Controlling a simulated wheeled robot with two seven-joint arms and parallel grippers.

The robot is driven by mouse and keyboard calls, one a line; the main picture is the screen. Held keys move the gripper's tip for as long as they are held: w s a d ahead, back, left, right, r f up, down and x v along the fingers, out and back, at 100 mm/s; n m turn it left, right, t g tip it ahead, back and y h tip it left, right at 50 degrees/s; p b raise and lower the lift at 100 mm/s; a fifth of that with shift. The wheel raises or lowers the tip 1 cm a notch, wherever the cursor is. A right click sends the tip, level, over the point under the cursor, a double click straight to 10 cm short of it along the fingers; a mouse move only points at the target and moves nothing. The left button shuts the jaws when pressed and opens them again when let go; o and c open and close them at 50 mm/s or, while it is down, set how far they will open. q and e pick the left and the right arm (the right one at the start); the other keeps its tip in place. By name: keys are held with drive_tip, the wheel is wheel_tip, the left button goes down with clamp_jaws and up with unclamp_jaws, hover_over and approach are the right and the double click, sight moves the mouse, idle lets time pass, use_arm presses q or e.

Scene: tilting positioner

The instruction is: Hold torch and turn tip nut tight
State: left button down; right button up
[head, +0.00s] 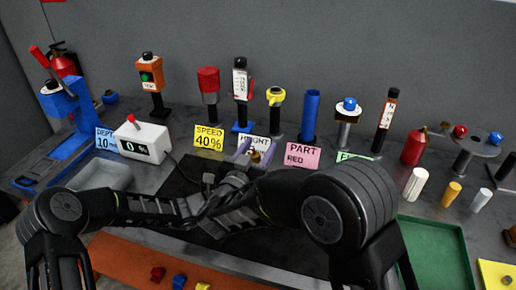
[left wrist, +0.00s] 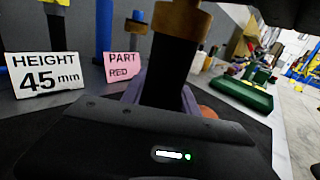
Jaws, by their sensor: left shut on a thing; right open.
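The torch (left wrist: 166,75) shows in the left wrist view as a dark upright cylinder with a brass-coloured nut (left wrist: 182,18) at its top. My left gripper (left wrist: 170,125) is shut on the torch low on its body; its fingertips are not clearly seen. A purple holder (left wrist: 132,92) stands around or just behind the torch. In the head view the purple holder (head: 240,148) and a small brass piece (head: 256,156) show just beyond my grippers. My right gripper (head: 236,180) is open at the centre, close to the holder; its fingers partly overlap the left arm.
Label cards, including a yellow card (head: 209,137) and a pink card (head: 303,154), stand behind the work spot. Several tools on stands line the back wall. A white display box (head: 142,137) is at left, a green tray (head: 436,250) at right. An orange mat (head: 125,262) lies in front.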

use_arm(q)
drive_tip(key=shift+f, duration=0.1)
use_arm(e)
drive_tip(key=v, duration=1.2)
drive_tip(key=shift+f, duration=0.1)
use_arm(q)
drive_tip(key=c, duration=0.9)
unclamp_jaws()
drive_tip(key=shift+o, duration=0.2)
drive_tip(key=v, duration=1.1)
drive_tip(key=shift+a, duration=0.1)
drive_tip(key=shift+s+a, duration=0.25)
drive_tip(key=shift+a, duration=0.1)
